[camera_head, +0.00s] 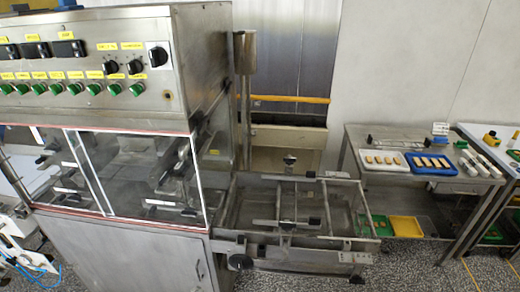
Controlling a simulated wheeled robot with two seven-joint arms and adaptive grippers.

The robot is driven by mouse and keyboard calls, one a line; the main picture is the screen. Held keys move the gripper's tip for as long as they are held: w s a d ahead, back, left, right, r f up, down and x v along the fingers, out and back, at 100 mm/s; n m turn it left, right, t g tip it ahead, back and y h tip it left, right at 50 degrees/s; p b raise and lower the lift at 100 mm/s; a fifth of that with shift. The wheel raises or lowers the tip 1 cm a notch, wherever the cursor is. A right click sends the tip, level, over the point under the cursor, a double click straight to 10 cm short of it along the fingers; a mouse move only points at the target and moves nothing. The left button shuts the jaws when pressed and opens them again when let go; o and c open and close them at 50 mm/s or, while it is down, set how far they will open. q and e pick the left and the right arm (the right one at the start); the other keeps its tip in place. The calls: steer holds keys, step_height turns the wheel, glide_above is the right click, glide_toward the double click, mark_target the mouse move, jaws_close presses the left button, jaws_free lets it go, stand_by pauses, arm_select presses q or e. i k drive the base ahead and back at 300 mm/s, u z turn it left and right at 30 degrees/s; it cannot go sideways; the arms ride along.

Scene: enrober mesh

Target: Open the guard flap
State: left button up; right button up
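The guard flap (143,172) is a clear panel with pale edges on the front of the steel enrober. It hangs down below the control panel and looks closed. A red line runs along its top and bottom edges. Mechanism parts show dimly through it. A second clear pane (42,160) is to its left. I cannot make out a handle on the flap. Neither of my grippers can be made out in this view.
The control panel (75,75) has green buttons and black knobs. An open steel frame (295,210) sticks out right of the enrober. Further right, a steel table (385,135) holds a white tray (372,160) and a blue tray (447,168). White parts (20,228) show at lower left.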

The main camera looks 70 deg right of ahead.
mark_target(200, 128)
steer(key=z, duration=1.9)
steer(key=k, duration=0.5)
steer(key=z, duration=0.25)
steer(key=i, duration=0.6)
steer(key=u, duration=0.25)
